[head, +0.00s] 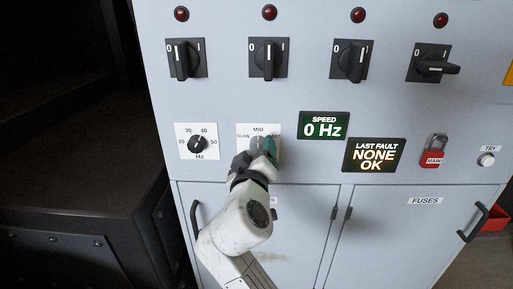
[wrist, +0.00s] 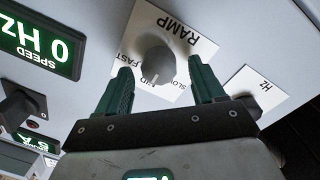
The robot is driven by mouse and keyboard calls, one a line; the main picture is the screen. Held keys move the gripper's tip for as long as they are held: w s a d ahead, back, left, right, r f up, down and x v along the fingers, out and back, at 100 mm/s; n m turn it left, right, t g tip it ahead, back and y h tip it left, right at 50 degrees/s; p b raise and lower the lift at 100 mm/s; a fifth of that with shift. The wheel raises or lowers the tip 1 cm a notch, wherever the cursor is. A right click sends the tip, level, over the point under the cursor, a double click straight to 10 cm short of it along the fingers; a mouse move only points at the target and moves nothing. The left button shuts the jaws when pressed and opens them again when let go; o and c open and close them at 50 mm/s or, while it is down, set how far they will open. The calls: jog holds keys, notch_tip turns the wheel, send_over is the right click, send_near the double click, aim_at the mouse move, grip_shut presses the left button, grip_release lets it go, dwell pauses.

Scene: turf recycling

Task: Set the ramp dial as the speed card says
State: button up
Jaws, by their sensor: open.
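The ramp dial (wrist: 158,60) is a grey round knob on a white plate marked RAMP, SLOW, MID and FAST. In the wrist view the light mark on the knob appears to point toward MID. My gripper (wrist: 158,82) is open, with its green fingers on either side of the knob; I cannot tell whether they touch it. In the head view my gripper (head: 262,148) covers the knob, and only part of the ramp plate (head: 245,130) shows. No speed card can be made out in either view.
The Hz dial (head: 198,144) is left of the ramp plate. The speed display (head: 323,126) reads 0 Hz, and the fault display (head: 374,155) reads NONE OK. Several black switches line the panel above. A red MAIN padlock (head: 434,151) hangs at right. Cabinet doors with handles are below.

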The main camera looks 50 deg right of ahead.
jog(key=shift+w+d, duration=0.25)
jog(key=shift+d, duration=0.15)
jog(key=c, duration=1.1)
